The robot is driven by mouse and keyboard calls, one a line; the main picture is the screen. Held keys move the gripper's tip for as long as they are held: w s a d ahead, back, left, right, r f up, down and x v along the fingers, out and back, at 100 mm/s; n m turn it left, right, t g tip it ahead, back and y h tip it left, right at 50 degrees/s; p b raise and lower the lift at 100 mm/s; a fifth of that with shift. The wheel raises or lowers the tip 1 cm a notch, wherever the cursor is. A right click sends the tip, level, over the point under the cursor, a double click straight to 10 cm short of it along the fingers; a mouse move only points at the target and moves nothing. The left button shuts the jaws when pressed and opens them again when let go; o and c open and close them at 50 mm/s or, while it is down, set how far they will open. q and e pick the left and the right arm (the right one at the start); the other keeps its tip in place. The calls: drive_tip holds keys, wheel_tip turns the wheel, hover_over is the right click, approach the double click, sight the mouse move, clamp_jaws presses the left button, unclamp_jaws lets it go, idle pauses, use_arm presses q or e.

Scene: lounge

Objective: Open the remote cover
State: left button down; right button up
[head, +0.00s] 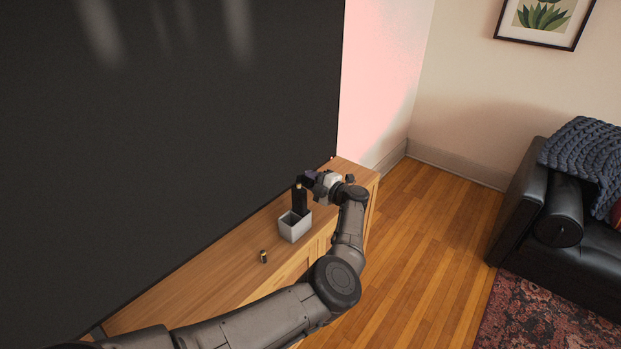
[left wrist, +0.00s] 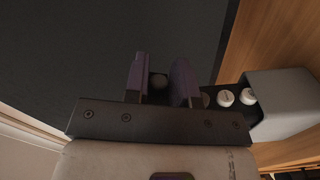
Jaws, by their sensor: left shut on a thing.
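The dark remote (head: 299,204) stands upright in a light grey open box (head: 295,228) on the wooden cabinet. My left gripper (head: 302,183) is at the remote's upper end and is shut on it. In the left wrist view, the purple fingers of my left gripper (left wrist: 161,80) stand on either side of the remote's end. White round buttons on the remote (left wrist: 226,97) show to their right, towards the grey box (left wrist: 282,100). I cannot make out the remote cover apart from the remote's body. My right gripper is not in view.
A small battery (head: 263,257) stands on the cabinet top (head: 222,258), in front of the box and to its left. A large dark screen (head: 190,130) rises behind the cabinet. A black sofa (head: 560,220) is far right, with open wooden floor (head: 430,235) between.

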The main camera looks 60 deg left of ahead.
use_arm(q)
drive_tip(key=shift+f+m, duration=0.1)
drive_tip(key=shift+m, duration=0.2)
idle(0.4)
drive_tip(key=c, duration=1.1)
unclamp_jaws()
drive_tip(key=v, duration=1.4)
drive_tip(key=shift+a, duration=0.1)
